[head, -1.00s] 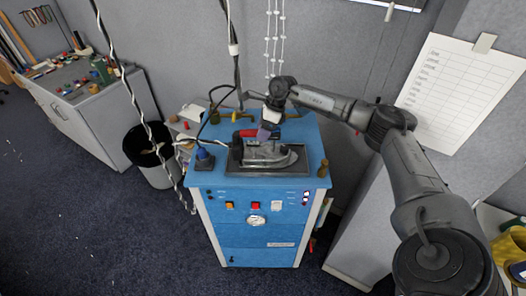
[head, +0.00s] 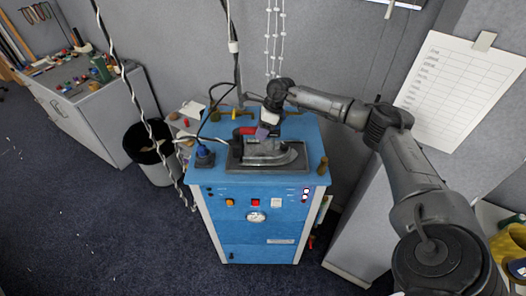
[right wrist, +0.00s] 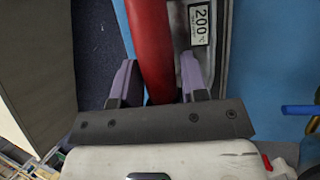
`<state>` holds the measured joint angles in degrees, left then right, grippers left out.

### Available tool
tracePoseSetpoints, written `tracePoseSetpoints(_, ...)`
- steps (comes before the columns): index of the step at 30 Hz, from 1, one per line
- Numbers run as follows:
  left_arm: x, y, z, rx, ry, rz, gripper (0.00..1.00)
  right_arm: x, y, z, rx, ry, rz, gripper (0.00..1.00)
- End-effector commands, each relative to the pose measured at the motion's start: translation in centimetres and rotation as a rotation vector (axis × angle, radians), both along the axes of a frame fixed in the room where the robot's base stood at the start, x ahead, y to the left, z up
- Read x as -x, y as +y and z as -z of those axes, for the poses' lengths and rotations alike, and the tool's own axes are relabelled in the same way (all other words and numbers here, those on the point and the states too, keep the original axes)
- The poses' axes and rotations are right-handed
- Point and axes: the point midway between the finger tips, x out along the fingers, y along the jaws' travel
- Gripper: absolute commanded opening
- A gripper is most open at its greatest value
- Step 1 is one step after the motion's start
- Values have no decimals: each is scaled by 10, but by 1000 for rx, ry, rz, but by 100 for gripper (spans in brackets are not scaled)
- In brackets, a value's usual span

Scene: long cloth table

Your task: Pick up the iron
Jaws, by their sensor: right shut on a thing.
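The iron (head: 272,153) is grey with a red handle and sits on a dark rectangular rest on top of a blue cabinet. My right gripper (head: 262,133) reaches down from above onto its handle. In the right wrist view, the red handle (right wrist: 152,45) runs between the two purple fingers of my right gripper (right wrist: 157,82), which is shut on it. The iron's grey body with a "200" label (right wrist: 200,22) shows beside the handle. I cannot see a clear gap between the iron and its rest. My left gripper is not in view.
The blue cabinet (head: 256,240) has buttons and a dial on its front. A blue-capped item (head: 204,155) stands left of the iron, a brown bottle-like item (head: 322,166) right. Cables hang at the left and above. A black-lined bin (head: 150,155) stands on the floor left.

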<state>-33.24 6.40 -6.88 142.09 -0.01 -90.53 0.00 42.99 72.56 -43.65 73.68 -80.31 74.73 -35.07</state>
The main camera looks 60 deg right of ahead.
Motion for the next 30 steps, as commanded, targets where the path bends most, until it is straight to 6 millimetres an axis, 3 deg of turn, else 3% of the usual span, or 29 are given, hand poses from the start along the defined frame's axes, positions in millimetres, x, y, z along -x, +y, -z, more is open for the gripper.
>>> tracePoseSetpoints(4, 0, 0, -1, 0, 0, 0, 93, -1, 0, -4, -1, -7, 1, 2)
tracePoseSetpoints(14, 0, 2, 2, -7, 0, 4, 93, -1, 0, -6, -2, -7, 1, 0)
tracePoseSetpoints(27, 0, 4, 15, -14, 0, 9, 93, -1, -1, -43, -1, -10, 2, 0)
tracePoseSetpoints(30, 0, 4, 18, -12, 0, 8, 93, 7, -1, -47, 0, -7, 1, 0)
